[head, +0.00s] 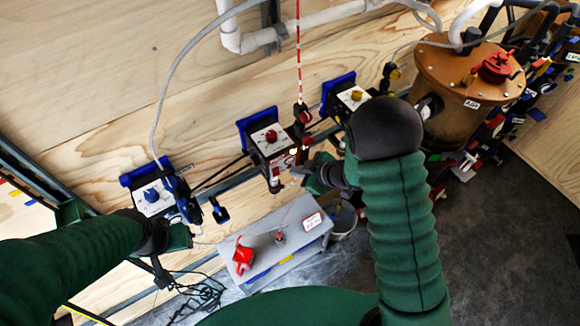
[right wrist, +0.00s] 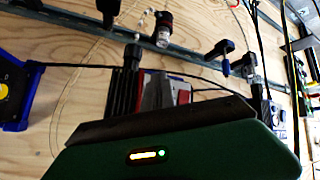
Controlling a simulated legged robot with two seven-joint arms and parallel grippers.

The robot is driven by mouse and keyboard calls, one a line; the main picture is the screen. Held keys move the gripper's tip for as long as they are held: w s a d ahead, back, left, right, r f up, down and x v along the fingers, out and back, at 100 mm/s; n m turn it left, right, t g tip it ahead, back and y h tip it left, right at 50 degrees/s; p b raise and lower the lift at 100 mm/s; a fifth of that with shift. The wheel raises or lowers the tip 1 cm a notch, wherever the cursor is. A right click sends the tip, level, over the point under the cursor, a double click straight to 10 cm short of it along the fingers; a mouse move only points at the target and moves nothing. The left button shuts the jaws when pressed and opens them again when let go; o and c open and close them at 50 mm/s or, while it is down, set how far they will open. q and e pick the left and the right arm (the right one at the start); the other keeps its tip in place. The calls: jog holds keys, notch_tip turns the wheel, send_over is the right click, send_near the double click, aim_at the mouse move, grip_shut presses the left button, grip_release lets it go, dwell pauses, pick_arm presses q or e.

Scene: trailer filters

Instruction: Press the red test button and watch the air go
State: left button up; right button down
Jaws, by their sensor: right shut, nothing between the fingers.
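A box with a white top and a red knob or button (head: 271,136) is mounted on the wall rail in the middle of the head view. I cannot tell whether this is the test button. My right gripper (head: 296,174) is shut and empty, just below and right of that box; contact cannot be told. In the right wrist view, a grey-white box with a red part (right wrist: 183,93) shows just beyond my gripper, partly hidden by it. My left gripper (head: 170,242) is below the box with the blue knob (head: 151,194); its fingers are unclear.
A box with a yellow knob (head: 356,95) sits to the right. A brown round tank (head: 470,75) stands at upper right. A grey bench (head: 290,232) below carries a red item (head: 242,257). A red-white striped line (head: 298,50) hangs above. Grey floor is clear at right.

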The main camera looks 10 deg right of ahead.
jog(key=shift+s, duration=0.1)
jog(key=shift+s+r, duration=0.1)
jog(key=shift+s, duration=0.6)
jog(key=shift+s, duration=0.1)
jog(key=s, duration=0.1)
jog(key=s+d, duration=0.1)
jog(key=s, duration=0.2)
jog(key=shift+s+d, duration=0.25)
jog(key=shift+d, duration=0.15)
